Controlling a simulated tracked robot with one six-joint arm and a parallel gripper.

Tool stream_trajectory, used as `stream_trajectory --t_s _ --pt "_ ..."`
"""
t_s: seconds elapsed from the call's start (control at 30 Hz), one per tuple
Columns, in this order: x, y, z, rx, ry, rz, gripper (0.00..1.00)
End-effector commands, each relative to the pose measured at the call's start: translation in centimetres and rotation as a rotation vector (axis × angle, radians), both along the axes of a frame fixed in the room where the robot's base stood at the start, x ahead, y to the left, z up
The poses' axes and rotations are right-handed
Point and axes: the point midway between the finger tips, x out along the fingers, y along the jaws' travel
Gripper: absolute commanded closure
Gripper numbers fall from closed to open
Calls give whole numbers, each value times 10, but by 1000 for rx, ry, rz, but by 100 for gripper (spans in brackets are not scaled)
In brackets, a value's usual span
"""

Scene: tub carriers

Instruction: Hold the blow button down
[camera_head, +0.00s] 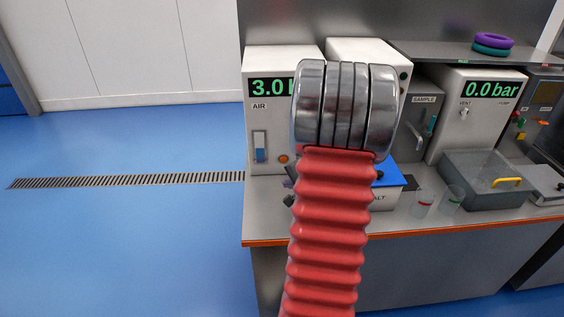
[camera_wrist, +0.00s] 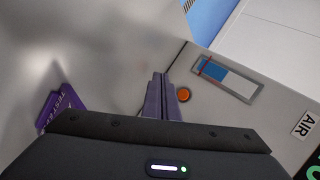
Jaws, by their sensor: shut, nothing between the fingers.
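An orange round button (camera_head: 283,158) sits low on the front of the white AIR box (camera_head: 256,120), whose display starts with 3.0. I see no readable "blow" label on it. It also shows in the wrist view (camera_wrist: 184,94), just right of the fingertips. My gripper (camera_wrist: 160,76) is shut and empty, its two dark purple-grey fingers side by side. The fingertips appear beside the button, not over it; I cannot tell how far off the panel they are. In the head view my red arm and silver wrist rings hide most of the gripper and part of the box.
On the bench (camera_head: 390,222) stand clear cups (camera_head: 424,204) and a grey tub (camera_head: 478,190). Blue floor is free at left.

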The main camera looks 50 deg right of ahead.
Motion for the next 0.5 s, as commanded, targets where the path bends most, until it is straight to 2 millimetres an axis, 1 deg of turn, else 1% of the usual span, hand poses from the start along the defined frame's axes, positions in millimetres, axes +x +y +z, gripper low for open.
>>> stream_trajectory --t_s 0.3,0.5 --pt "1 0 1 0 -1 2 100" --pt "7 -7 1 -1 -2 2 100"
